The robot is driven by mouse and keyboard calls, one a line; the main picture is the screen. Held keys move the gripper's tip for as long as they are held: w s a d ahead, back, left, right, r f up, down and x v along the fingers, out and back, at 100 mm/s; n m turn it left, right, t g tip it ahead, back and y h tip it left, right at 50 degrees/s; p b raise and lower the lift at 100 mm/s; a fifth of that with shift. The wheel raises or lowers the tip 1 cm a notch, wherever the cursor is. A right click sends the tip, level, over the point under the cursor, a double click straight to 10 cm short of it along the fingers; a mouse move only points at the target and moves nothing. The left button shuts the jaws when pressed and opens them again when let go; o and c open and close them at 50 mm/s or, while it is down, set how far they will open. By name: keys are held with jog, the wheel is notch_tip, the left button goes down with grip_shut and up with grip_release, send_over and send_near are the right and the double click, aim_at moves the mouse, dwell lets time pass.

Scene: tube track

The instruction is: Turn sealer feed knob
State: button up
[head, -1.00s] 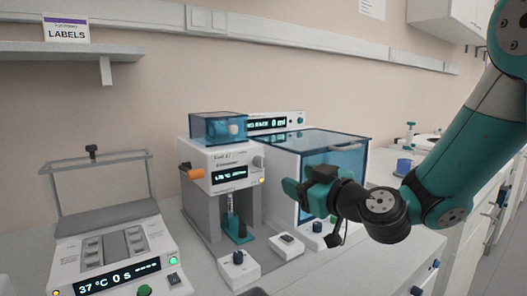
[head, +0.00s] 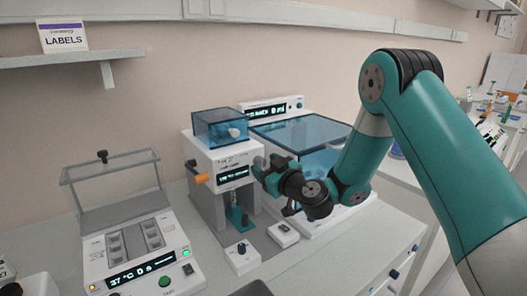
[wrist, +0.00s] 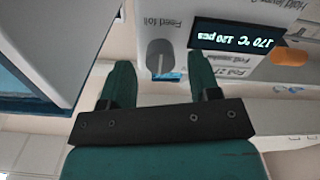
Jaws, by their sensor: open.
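The sealer (head: 199,151) is a white machine with a blue clear box on top, an orange side handle (head: 203,178) and a lit display (head: 233,174). In the wrist view its grey feed knob (wrist: 160,56), under the label "Feed foil", shows upside down beside the display (wrist: 236,36). My gripper (wrist: 161,68) is open and empty, with one teal finger on each side of the knob in the picture. I cannot tell whether the fingertips reach around it. In the head view my gripper (head: 268,170) is at the sealer's right front and mostly hides the knob.
A blue-lidded device (head: 302,131) stands right of the sealer, behind my arm. A small box with a dark knob (head: 242,254) and another small box (head: 283,234) sit in front. A heater showing 37 °C (head: 145,265) is at left. Bare bench lies front right.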

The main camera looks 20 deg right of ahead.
jog(key=shift+w+a+p, duration=0.25)
jog(key=shift+w+p, duration=0.15)
jog(key=shift+w, duration=0.25)
jog(key=c, duration=0.9)
jog(key=shift+f+m+b, duration=0.1)
jog(key=shift+m+b, duration=0.2)
jog(key=shift+m, duration=0.1)
